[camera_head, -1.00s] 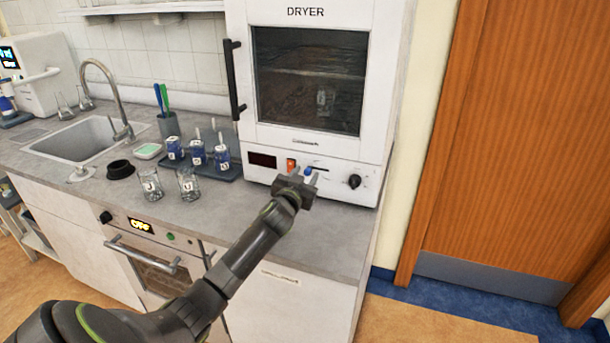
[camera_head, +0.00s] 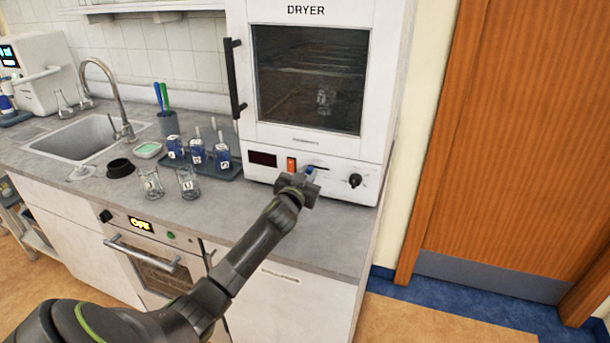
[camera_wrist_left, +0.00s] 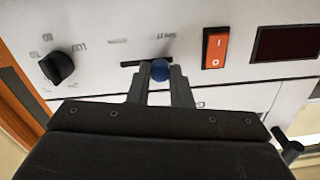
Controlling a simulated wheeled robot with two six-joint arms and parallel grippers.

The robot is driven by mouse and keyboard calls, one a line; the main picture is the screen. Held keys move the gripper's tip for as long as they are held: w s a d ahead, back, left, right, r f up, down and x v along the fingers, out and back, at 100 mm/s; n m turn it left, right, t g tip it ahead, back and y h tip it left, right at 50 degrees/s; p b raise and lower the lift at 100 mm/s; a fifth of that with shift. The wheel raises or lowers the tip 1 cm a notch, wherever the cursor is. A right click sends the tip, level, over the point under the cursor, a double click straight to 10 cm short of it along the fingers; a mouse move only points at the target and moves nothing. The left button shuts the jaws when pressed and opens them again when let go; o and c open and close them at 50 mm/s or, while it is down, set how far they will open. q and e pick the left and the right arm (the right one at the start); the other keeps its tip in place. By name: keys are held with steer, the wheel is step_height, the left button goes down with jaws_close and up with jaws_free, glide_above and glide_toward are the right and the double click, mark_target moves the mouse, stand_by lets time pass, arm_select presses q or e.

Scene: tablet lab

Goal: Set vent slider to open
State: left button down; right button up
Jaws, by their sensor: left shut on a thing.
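The vent slider shows as a blue knob (camera_wrist_left: 160,70) on a dark slot (camera_wrist_left: 135,63) in the dryer's lower panel. In the wrist view, which is turned over relative to the head view, the knob is at the slot's right end, on the side of the red switch. My left gripper (camera_wrist_left: 160,88) is shut on the blue knob, one finger on each side. In the head view my left gripper (camera_head: 304,178) is at the dryer (camera_head: 375,100) front panel and partly covers the knob (camera_head: 309,169). My right gripper is not in view.
A red rocker switch (camera_head: 291,164) and a dark display (camera_head: 262,158) sit left of the slider. A black dial (camera_head: 355,180) sits right of it. A tray with bottles (camera_head: 222,156) and two glass beakers (camera_head: 188,182) stand on the counter left of the gripper.

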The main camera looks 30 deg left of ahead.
arm_select(q)
steer(key=d, duration=0.2)
steer(key=w+d, duration=0.1)
steer(key=d, duration=0.1)
steer(key=shift+d+b, duration=0.15)
steer(key=shift+b, duration=0.2)
steer(key=c, duration=1.8)
jaws_free()
steer(key=shift+f, duration=0.1)
steer(key=o, duration=0.5)
steer(key=shift+d, duration=0.2)
steer(key=shift+a, duration=0.15)
